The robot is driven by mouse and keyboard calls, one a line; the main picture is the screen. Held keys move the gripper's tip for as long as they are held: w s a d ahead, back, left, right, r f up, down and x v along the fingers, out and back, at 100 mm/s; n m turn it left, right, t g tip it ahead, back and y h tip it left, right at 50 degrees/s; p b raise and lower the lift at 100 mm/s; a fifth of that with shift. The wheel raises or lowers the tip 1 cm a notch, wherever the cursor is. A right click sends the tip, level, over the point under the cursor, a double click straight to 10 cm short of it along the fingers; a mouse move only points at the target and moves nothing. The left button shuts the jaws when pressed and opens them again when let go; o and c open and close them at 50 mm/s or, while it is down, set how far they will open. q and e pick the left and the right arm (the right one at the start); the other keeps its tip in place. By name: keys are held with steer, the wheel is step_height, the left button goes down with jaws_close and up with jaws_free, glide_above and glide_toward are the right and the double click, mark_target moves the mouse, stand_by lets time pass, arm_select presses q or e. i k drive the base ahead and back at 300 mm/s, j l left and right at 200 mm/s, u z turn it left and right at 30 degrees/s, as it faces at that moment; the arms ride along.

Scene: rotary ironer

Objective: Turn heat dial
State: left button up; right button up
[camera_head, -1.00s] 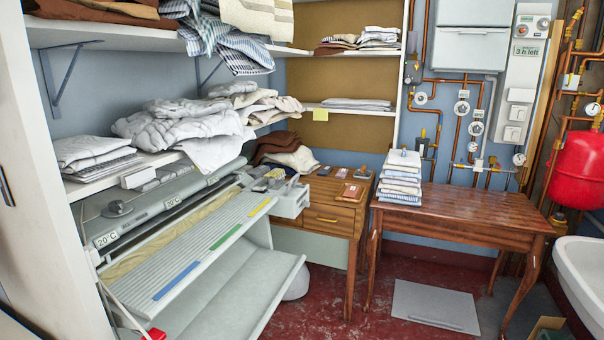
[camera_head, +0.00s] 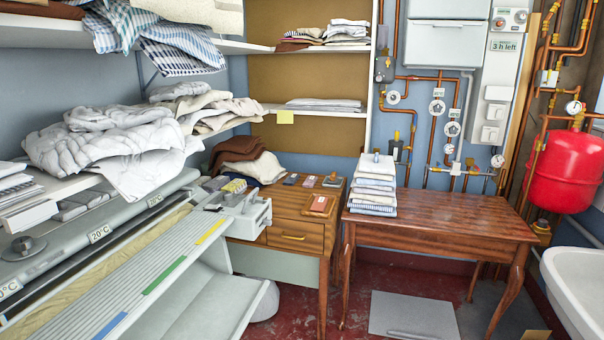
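The rotary ironer (camera_head: 120,262) stands at the left, a long grey machine running from the lower left toward the wooden desk. A round dark grey dial (camera_head: 25,247) sits on its top cover near the left edge of the view. I cannot tell its setting. Small "20°C" labels (camera_head: 100,233) are along the cover, another one partly cut off at the left edge. A grey end box (camera_head: 252,215) closes the ironer's right end, with small items on top. Neither of my grippers is in view.
A shelf with heaped white laundry (camera_head: 110,145) hangs above the ironer. A wooden desk (camera_head: 290,225) and a wooden table (camera_head: 440,226) with folded linen (camera_head: 372,185) stand behind. A white basin (camera_head: 575,285) is at right. Red floor (camera_head: 330,310) is open between them.

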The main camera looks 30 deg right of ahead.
mark_target(226, 195)
steer(key=i+l+z, duration=0.15)
steer(key=i+l, duration=0.55)
steer(key=i+l+z, duration=0.1)
steer(key=i+l, duration=0.6)
steer(key=i+l+z, duration=0.15)
steer(key=i+l, duration=0.45)
steer(key=i, duration=0.25)
steer(key=u, duration=2.1)
